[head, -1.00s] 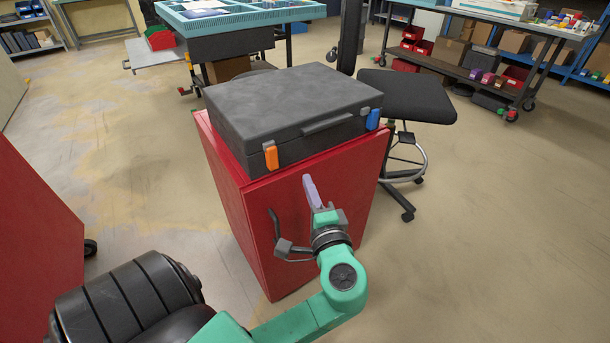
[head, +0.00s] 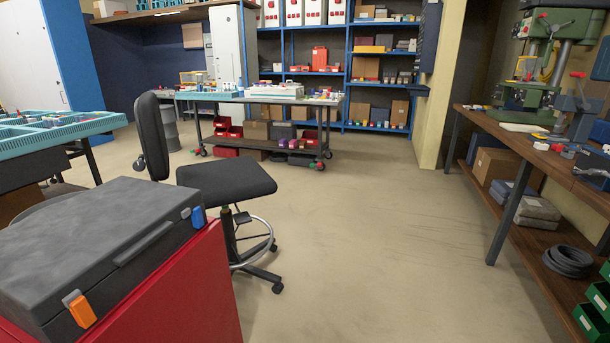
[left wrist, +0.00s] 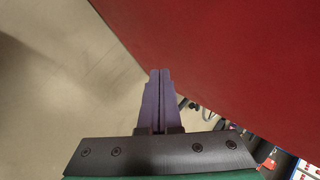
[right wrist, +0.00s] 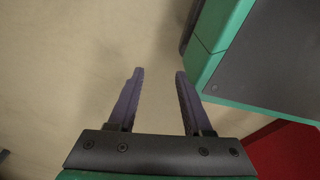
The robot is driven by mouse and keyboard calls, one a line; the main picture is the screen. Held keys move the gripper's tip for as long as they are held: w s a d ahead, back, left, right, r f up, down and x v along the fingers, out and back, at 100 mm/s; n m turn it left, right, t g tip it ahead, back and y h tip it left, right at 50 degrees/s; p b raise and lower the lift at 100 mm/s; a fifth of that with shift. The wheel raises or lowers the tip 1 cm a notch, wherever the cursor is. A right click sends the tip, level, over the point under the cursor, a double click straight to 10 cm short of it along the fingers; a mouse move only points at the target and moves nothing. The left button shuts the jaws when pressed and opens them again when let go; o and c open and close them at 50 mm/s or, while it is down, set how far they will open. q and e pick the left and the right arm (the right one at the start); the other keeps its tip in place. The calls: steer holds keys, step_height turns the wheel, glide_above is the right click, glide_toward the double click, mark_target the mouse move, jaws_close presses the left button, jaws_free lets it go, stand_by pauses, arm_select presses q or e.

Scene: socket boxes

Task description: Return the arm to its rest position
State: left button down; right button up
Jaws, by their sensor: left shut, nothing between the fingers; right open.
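My left gripper (left wrist: 160,100) shows in the left wrist view, its two purple fingers shut together with nothing between them. It is beside the red side of a cabinet (left wrist: 230,50), with floor to the left. My right gripper (right wrist: 157,100) shows in the right wrist view, its fingers apart and empty above the bare floor. A green and grey part of my own body is at its upper right. Neither gripper shows in the head view. A closed dark grey case (head: 95,245) with an orange latch and a blue latch lies on the red cabinet (head: 185,295) at lower left.
A black swivel stool (head: 225,185) stands just behind the cabinet. A workbench with a green drill press (head: 550,65) is on the right. A wheeled table (head: 270,100) and shelves (head: 345,60) are at the back. The floor (head: 380,230) in the middle is clear.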

arm_select(q)
steer(key=s+d+f+n+g+h, duration=0.2)
steer(key=s+f+n+g+h, duration=0.35)
steer(key=s+f, duration=1.4)
steer(key=s+a+r+p, duration=0.1)
steer(key=s+r+p, duration=0.7)
steer(key=p, duration=1)
step_height(320, 180, up, 4)
steer(key=shift+s+r+n+p, duration=0.15)
steer(key=shift+s+n+p, duration=0.2)
steer(key=shift+n, duration=0.1)
arm_select(e)
steer(key=s+d+r, duration=0.1)
steer(key=s+r, duration=0.7)
steer(key=r, duration=0.5)
steer(key=shift+d+r, duration=0.35)
steer(key=shift+r, duration=0.05)
steer(key=shift+s, duration=0.1)
